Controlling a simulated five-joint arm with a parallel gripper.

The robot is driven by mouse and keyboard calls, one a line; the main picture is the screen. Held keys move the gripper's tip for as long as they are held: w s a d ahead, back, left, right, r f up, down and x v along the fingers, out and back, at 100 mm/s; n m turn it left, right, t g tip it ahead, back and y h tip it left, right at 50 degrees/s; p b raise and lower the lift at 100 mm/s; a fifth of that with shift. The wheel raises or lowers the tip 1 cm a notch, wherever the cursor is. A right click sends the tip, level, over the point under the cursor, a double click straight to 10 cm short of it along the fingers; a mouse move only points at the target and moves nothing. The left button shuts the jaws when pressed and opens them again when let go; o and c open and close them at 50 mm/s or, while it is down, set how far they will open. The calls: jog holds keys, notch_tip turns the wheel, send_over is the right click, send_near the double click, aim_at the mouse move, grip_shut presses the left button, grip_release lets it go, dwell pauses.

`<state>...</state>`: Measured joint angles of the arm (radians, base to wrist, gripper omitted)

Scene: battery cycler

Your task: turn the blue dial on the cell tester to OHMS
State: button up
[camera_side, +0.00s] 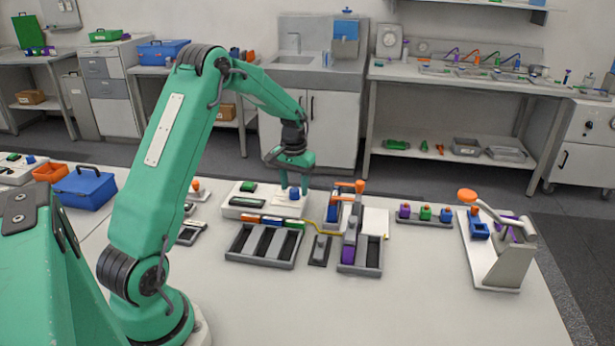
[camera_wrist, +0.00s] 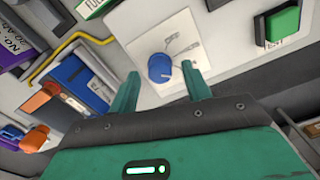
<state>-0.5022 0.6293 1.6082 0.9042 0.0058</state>
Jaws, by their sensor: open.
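The cell tester (camera_side: 240,211) is a white box on the table, with a green button and a dark display on its left part. Its blue dial (camera_side: 293,193) is at the right end of the top. In the wrist view the blue dial (camera_wrist: 160,68) sits on a pale plate with small printed labels, too small to read. My gripper (camera_side: 293,188) is over the dial, and in the wrist view my gripper (camera_wrist: 160,82) has its two fingers apart, one each side of the dial's near side. It is open and holds nothing. Contact with the dial cannot be told.
A grey tray (camera_side: 233,254) with battery-coloured blocks behind it stands in front of the tester. A fixture with an orange handle (camera_side: 348,184) is close on the right. A lever press (camera_side: 510,250) stands farther right. The front of the table is clear.

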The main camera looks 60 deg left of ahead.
aim_at(295, 189)
jog(key=shift+r, duration=3.4)
jog(key=shift+s+d+r, duration=0.1)
jog(key=shift+d+r, duration=0.3)
jog(key=s+d+r+m+t, duration=0.1)
jog(key=s+d+r, duration=0.3)
jog(key=d+r, duration=0.25)
jog(key=s+d+r+m+t, duration=0.2)
jog(key=s+d+r, duration=0.25)
jog(key=d, duration=0.35)
jog(key=s+d+r+m+t, duration=0.1)
jog(key=s+d+m+t, duration=0.1)
jog(key=s+d, duration=0.6)
jog(key=s, duration=0.4)
jog(key=shift+s+d+m, duration=0.15)
jog(key=shift+d+m, duration=0.15)
jog(key=shift+o, duration=0.2)
jog(key=shift+s+d+f+t, duration=0.3)
jog(key=shift+s, duration=0.3)
